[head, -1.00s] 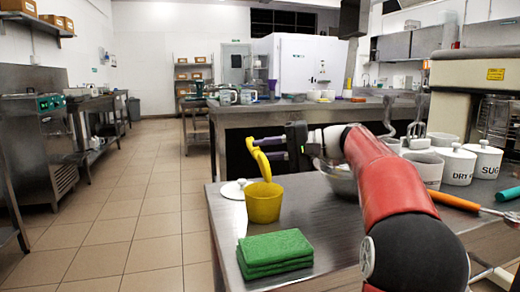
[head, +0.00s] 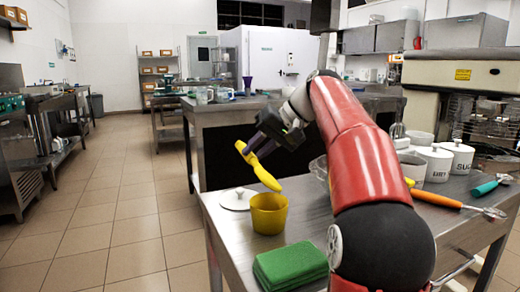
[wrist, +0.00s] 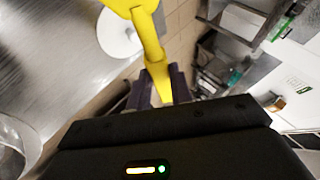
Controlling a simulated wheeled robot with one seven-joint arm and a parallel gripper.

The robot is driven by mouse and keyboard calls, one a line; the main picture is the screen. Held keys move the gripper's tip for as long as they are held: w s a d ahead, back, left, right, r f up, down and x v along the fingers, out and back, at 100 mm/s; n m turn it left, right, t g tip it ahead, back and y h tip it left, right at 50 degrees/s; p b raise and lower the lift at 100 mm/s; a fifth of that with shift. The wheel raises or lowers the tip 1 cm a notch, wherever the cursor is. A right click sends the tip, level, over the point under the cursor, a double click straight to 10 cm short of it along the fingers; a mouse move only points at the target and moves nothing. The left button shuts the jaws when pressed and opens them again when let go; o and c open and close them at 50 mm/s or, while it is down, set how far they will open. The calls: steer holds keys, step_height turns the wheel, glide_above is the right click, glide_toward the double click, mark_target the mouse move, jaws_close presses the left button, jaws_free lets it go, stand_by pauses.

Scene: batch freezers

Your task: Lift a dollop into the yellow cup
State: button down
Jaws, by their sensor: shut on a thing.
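My gripper (head: 250,146) is shut on a yellow spatula-like tool (head: 262,174), which slants down to the right. The tool's broad end is just above the yellow cup (head: 268,216), and I cannot tell whether it touches the rim. The cup stands upright near the left edge of the steel table. In the wrist view, the tool (wrist: 151,46) runs up from between my gripper's fingers (wrist: 158,90), and its broad end is cut off by the top edge. No dollop can be made out on the tool, and the inside of the cup is mostly hidden.
A white lid (head: 237,200) lies left of the cup. Folded green cloths (head: 290,264) lie in front. A bowl (head: 318,168) is partly behind my arm. White canisters (head: 433,162) and an orange-handled tool (head: 437,198) are at right. Open floor lies left.

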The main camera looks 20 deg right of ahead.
steer(key=h, duration=0.1)
steer(key=a+r+n+h+p, duration=0.1)
steer(key=shift+a+h, duration=0.1)
steer(key=shift+h, duration=0.3)
steer(key=h, duration=0.1)
steer(key=a+n+h, duration=0.1)
steer(key=h, duration=0.1)
steer(key=shift+a+p, duration=0.15)
steer(key=shift+p, duration=0.2)
steer(key=shift+d+r+h+p, duration=0.2)
steer(key=shift+r+h+p, duration=0.2)
steer(key=shift+r+p, duration=0.75)
steer(key=shift+s+a+f, duration=0.1)
steer(key=shift+a, duration=0.05)
